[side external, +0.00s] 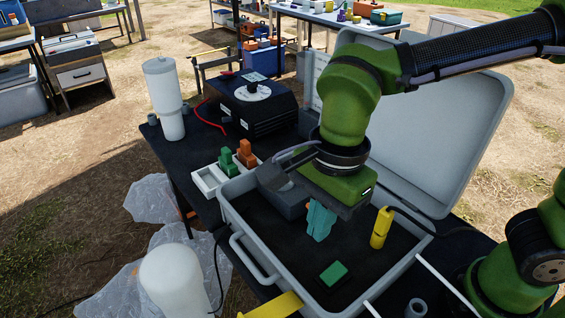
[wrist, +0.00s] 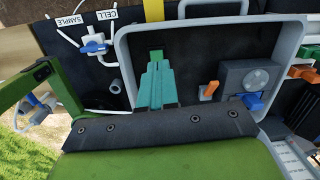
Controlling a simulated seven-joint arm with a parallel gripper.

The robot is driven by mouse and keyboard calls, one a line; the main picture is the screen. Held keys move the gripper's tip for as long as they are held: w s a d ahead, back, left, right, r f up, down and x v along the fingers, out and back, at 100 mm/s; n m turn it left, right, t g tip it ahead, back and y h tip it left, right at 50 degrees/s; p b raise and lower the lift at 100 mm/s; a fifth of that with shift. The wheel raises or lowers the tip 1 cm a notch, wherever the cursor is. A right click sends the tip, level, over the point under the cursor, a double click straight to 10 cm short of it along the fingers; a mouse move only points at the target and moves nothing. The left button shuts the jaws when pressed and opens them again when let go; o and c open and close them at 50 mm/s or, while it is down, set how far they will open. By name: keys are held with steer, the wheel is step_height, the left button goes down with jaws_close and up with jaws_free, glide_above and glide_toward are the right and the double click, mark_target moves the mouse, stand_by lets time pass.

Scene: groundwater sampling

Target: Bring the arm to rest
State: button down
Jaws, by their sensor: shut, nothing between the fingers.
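My gripper (side external: 320,222) hangs over the open grey case (side external: 240,238) in the side external view, its teal fingers pointing down. The fingers are shut and hold nothing. In the wrist view the teal fingers (wrist: 158,84) are together above the case's dark floor. A green block (side external: 334,274) lies on the case floor below and in front of the fingers. A yellow instrument (side external: 381,228) stands in the case to the right of the gripper. My wrist partly hides a dark grey box (side external: 283,198) in the case's back left part.
The case lid (side external: 440,130) stands open behind my arm. A white tray (side external: 208,181) with green and orange pieces sits left of the case. A black unit (side external: 252,104) and a white cylinder (side external: 164,98) stand farther back. In the wrist view, blue-handled valves (wrist: 94,45) and tubes lie outside the case.

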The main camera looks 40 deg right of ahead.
steer(key=d+r+n+t, duration=0.1)
steer(key=d+n+t, duration=0.2)
steer(key=d+n, duration=0.3)
steer(key=d+r+n+t+y, duration=0.1)
steer(key=d+n+t, duration=0.3)
steer(key=d, duration=1)
steer(key=r+n, duration=0.1)
steer(key=n, duration=0.2)
steer(key=shift+w+d+r, duration=0.15)
steer(key=shift+w+d, duration=0.05)
steer(key=shift+d, duration=0.2)
